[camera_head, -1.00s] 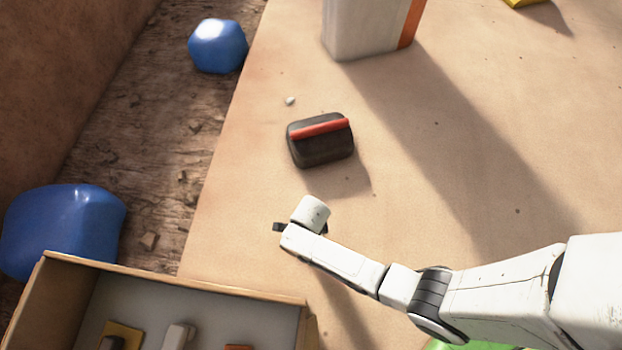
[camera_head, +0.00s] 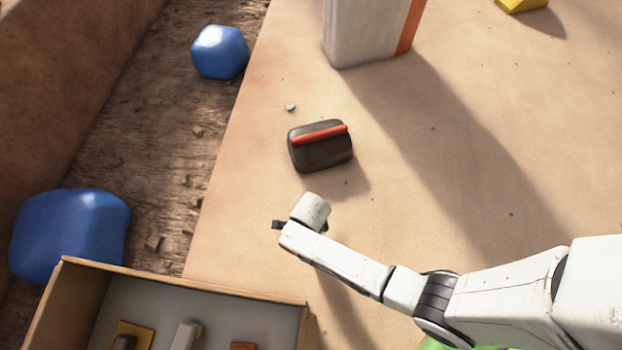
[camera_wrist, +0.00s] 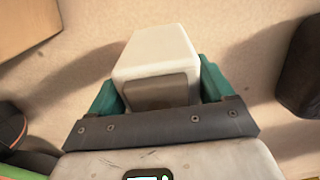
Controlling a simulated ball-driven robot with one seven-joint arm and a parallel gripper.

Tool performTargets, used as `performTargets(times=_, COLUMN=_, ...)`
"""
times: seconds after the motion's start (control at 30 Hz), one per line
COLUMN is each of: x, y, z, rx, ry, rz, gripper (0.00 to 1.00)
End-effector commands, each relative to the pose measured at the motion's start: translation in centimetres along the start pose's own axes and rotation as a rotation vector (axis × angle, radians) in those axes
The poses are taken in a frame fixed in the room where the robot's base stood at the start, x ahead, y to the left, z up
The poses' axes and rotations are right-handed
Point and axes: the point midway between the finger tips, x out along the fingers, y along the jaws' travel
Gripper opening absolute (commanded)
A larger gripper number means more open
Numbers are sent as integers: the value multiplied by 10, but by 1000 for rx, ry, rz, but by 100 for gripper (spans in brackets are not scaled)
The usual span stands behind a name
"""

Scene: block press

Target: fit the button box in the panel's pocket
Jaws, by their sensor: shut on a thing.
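My gripper (camera_wrist: 160,90) has teal fingers closed on both sides of a pale box (camera_wrist: 158,48) with a flat grey-brown face, in the wrist view. It may be the button box; no button shows on the sides in view. An open tan-walled case (camera_head: 185,278) with a grey inner face stands at the lower left. It carries several small parts and may be the panel. No empty pocket can be picked out.
A dark block with a red bar (camera_head: 320,157) lies just beyond my gripper. A tall white block with an orange stripe (camera_head: 362,32) stands behind it. Two blue lumps (camera_head: 220,52) (camera_head: 68,235) lie in the rough strip at left. The sand right of centre is clear.

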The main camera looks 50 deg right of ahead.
Motion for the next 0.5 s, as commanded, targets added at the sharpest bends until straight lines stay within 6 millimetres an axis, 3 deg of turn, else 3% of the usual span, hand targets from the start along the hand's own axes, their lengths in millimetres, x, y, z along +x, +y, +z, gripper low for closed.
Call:
performTargets(times=0.03, x=-15, y=-1, z=0, rx=0, ry=-1, rz=-2, gripper=34)
performTargets(times=0.2, x=-34, y=-1, z=0, rx=0, ry=-1, rz=-1, gripper=34)
performTargets(times=0.5, x=-41, y=0, z=0, rx=0, ry=-1, rz=-1, gripper=34)
